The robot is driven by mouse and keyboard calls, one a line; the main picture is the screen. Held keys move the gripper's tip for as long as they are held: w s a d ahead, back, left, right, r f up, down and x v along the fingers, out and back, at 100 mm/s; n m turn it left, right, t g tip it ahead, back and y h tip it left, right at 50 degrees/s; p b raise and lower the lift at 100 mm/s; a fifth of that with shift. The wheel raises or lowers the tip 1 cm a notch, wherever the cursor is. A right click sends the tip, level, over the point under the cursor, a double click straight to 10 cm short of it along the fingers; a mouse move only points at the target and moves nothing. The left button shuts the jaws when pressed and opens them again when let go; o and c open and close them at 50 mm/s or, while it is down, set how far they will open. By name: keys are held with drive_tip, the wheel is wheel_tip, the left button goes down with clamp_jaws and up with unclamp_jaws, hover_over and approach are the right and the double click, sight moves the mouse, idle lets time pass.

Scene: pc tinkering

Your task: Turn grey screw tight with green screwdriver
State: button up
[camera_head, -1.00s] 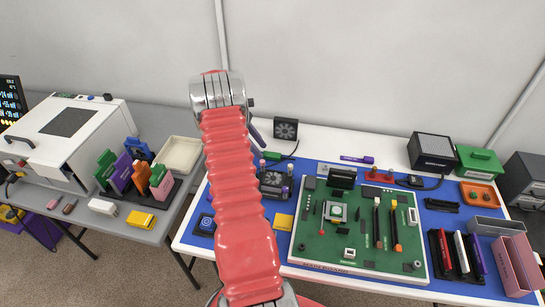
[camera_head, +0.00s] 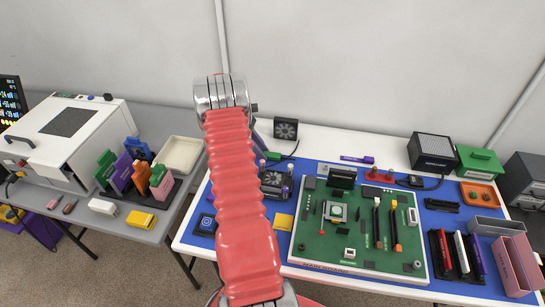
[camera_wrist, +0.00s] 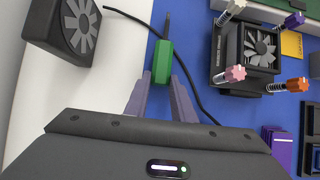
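The green screwdriver (camera_wrist: 162,62) has its green handle between my fingertips in the wrist view, its dark shaft pointing away from me. Its green part also shows in the head view (camera_head: 271,155), behind the cooler. My gripper (camera_wrist: 162,78) has one finger on each side of the handle; the fingers look apart, with slight gaps beside it. The cooler (camera_wrist: 257,47) with a fan stands right of the gripper, with spring screws at its corners.
A black fan box (camera_wrist: 70,25) stands left of the gripper. A black cable (camera_wrist: 190,75) passes beside the screwdriver. A pink screw (camera_wrist: 235,73) and an orange screw (camera_wrist: 298,84) stand on the cooler. The green motherboard (camera_head: 325,250) lies to the right on the blue mat.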

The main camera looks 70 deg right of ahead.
clamp_jaws()
drive_tip(key=shift+r, duration=0.8)
idle(0.5)
wheel_tip(320, 180, up, 6)
drive_tip(key=shift+r, duration=0.25)
idle(0.8)
drive_tip(key=shift+w+r, duration=0.1)
